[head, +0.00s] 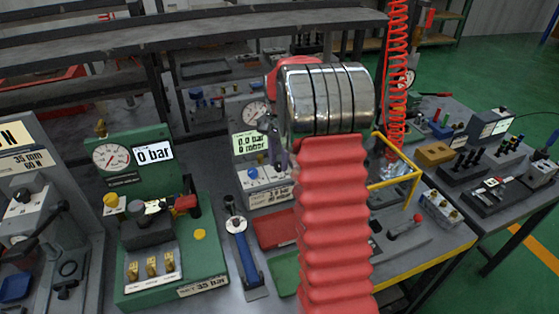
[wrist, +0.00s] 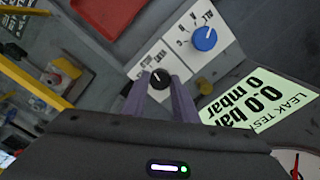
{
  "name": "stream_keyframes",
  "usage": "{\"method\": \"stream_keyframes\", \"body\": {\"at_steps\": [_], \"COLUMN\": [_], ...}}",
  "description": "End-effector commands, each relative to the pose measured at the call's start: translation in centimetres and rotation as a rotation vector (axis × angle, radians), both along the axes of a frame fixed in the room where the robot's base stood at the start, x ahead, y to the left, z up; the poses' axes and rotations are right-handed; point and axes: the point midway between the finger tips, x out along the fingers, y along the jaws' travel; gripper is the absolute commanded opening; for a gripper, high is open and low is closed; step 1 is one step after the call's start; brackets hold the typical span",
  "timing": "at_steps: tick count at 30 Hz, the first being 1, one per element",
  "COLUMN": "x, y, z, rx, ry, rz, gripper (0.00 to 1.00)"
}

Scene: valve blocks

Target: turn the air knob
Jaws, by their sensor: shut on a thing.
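The leak test panel shows a green display (wrist: 262,105) reading 0.0 bar and 0 mbar, also in the head view (head: 257,143). A round black knob (wrist: 160,79) with a white pointer sits on a white label plate. My gripper (wrist: 163,84) has its two purple fingers on either side of this black knob, shut on it. A larger blue knob (wrist: 204,38) on the neighbouring white plate is free of the fingers. I cannot read which knob is labelled air. In the head view my gripper (head: 283,157) is partly hidden by my arm.
In the head view, a green station (head: 205,262) with a gauge stands left, and a blue-handled tool (head: 244,252) lies between. A red tray (head: 274,228) and a yellow frame (head: 412,180) are close to my arm. A red coiled hose (head: 397,80) hangs behind.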

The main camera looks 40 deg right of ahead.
Motion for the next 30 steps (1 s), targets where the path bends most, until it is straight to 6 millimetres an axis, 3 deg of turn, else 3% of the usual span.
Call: {"method": "stream_keyframes", "body": {"at_steps": [30], "x": [-0.16], "y": [0.07], "z": [-0.01], "rx": [0.004], "ry": [0.004], "rz": [0.919], "gripper": [0.04]}}
